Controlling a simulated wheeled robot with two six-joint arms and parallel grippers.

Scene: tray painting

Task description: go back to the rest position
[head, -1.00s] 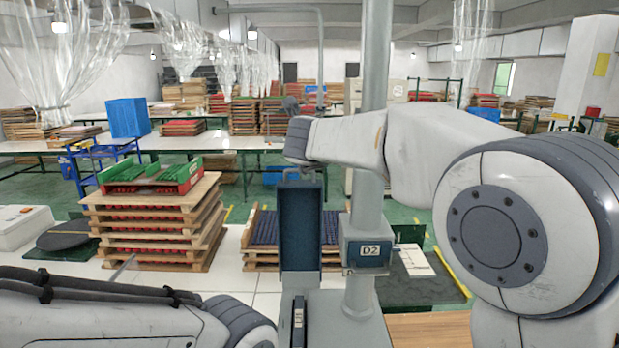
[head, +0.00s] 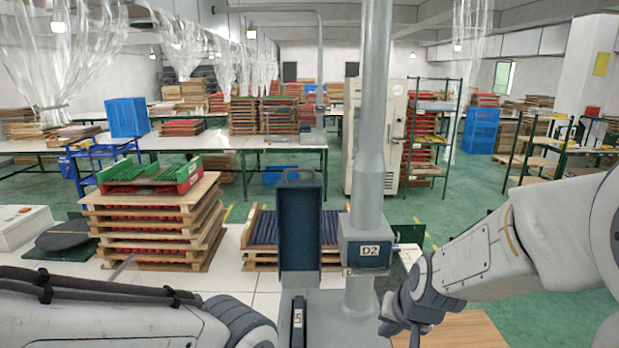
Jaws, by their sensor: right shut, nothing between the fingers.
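My right gripper (head: 400,333) is low at the right of centre, pointing down just in front of the grey post (head: 370,200) with the D2 label. It is shut and empty, above a wooden surface (head: 462,332). My right arm comes in from the right edge. My left arm lies across the lower left corner; its gripper is out of view.
A stack of wooden trays (head: 150,235) with red contents stands at left, a green and red tray (head: 150,177) on top. A lower stack (head: 262,262) stands behind the dark blue upright holder (head: 300,225).

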